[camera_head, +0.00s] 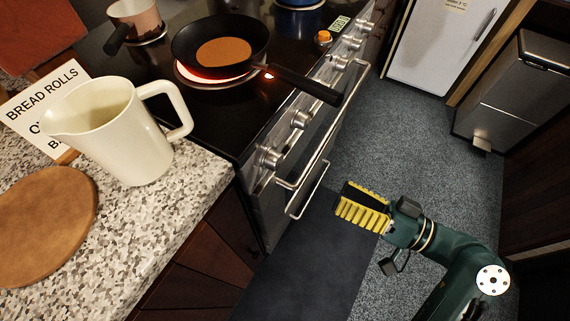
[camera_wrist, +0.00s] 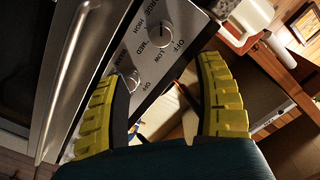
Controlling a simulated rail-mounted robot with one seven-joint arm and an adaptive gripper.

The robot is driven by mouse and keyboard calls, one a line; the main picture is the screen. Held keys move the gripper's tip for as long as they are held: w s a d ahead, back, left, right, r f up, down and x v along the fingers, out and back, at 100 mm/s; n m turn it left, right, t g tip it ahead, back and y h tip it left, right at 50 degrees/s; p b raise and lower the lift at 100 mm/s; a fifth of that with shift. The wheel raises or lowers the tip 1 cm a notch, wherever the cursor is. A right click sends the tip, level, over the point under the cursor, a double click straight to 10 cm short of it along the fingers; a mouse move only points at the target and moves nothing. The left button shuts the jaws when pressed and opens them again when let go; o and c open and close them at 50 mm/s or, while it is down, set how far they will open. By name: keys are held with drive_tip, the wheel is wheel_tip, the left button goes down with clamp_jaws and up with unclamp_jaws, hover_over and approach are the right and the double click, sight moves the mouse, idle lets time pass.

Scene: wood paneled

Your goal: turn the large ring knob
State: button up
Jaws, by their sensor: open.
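Several silver knobs line the stove's front panel in the head view, among them a near knob (camera_head: 268,158) and a second knob (camera_head: 299,119). In the wrist view one knob (camera_wrist: 160,33) has marks reading HIGH, MED, LOW and OFF, and a second knob (camera_wrist: 128,78) shows partly beside the left finger. I cannot tell for sure which is the large ring knob; the ring label is cut off. My gripper (camera_head: 348,205), with yellow ribbed fingers, is right of the stove front, apart from the knobs. It is open and empty, also in the wrist view (camera_wrist: 161,68).
A metal rail handle (camera_head: 322,130) runs along the oven front. A black pan (camera_head: 222,45) sits on a glowing ring, its handle (camera_head: 305,85) reaching past the stove edge. A cream jug (camera_head: 120,130) stands on the counter. Carpet to the right is clear; a bin (camera_head: 510,95) stands beyond.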

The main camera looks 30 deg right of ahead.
sight(279, 164)
drive_tip(key=x, duration=1.5)
drive_tip(key=shift+w+p, duration=0.2)
drive_tip(key=shift+p, duration=0.1)
drive_tip(key=shift+s, duration=0.1)
drive_tip(key=c, duration=1.2)
